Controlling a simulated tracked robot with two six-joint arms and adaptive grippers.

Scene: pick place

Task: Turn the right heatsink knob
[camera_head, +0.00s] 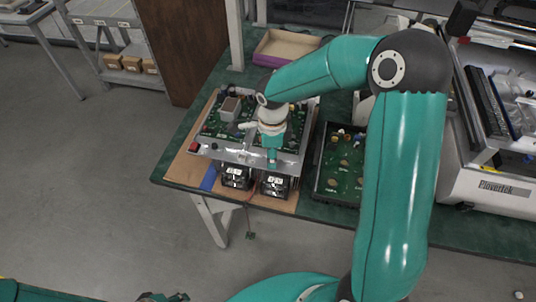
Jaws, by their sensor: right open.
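A test fixture with a green circuit board and a metal front plate (226,155) stands on the table. Two black fan-like heatsink units sit at its front edge, a left one (236,177) and a right one (274,186). My right gripper (271,158) is open and points down over the fixture's front plate, just behind the right unit. I cannot make out the right knob; the gripper covers that area, and contact cannot be told. A small dark and green part, possibly of my left gripper, shows at the bottom edge; its jaws cannot be made out.
A second green board (340,170) lies in a dark tray right of the fixture. An open cardboard box (284,46) is behind. A large white machine (495,190) stands at the right. The green table (310,212) has bare room along its front edge.

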